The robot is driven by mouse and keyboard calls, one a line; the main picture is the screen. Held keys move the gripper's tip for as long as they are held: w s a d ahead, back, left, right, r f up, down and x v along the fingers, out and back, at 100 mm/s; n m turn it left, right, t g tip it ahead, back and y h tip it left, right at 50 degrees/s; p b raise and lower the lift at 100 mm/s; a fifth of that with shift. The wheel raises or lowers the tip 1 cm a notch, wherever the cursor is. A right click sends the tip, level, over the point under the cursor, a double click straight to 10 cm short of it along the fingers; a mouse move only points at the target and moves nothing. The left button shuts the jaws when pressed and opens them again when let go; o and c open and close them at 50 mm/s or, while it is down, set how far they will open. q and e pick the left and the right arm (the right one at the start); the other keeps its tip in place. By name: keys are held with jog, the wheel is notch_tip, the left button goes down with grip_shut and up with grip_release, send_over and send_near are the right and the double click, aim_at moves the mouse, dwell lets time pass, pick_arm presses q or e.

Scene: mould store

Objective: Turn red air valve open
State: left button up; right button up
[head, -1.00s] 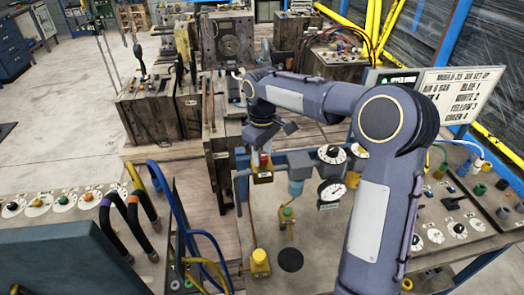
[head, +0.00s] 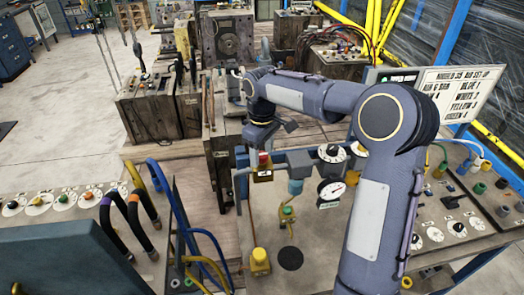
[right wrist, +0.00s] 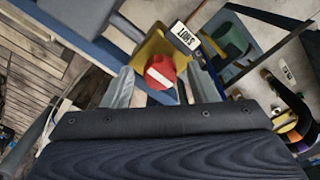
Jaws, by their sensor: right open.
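The red air valve has a round red knob (head: 264,158) on a brass-yellow body (head: 263,176) at the left end of the blue-grey bench pipework. In the right wrist view the knob (right wrist: 160,72) carries a white bar on its face. My right gripper (right wrist: 158,85) is open, pointing down, with one finger on each side of the knob. I cannot tell whether either finger touches it. In the head view the gripper (head: 262,150) partly hides the top of the knob. My left gripper is not in view.
A pressure gauge (head: 331,191) and a black-and-white dial (head: 331,153) are right of the valve. A green-topped brass valve (head: 287,213) and a yellow fitting (head: 260,261) stand in front. A small white label (right wrist: 183,36) is beside the knob. Blue hoses (head: 183,215) rise at left.

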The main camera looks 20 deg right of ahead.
aim_at(262, 154)
notch_tip(262, 154, up, 7)
jog(key=shift+f+b, duration=0.15)
jog(key=shift+b, duration=0.3)
jog(key=shift+r, duration=0.6)
jog(key=s+m+t+y+b, duration=0.1)
jog(key=s+m+t, duration=0.1)
jog(key=s, duration=0.8)
jog(key=s+a+f+m+t+y+b, duration=0.1)
jog(key=s+a+f+m, duration=0.1)
jog(key=s+f, duration=0.3)
jog(key=s+a+f+m+t+y+b, duration=0.1)
jog(key=s+f, duration=0.4)
jog(key=s, duration=0.8)
jog(key=a+m+t, duration=0.1)
jog(key=m, duration=0.1)
jog(key=shift+s+a+f+m+t+y, duration=0.25)
jog(key=shift+s+m+t+y, duration=0.05)
jog(key=shift+m+y, duration=0.1)
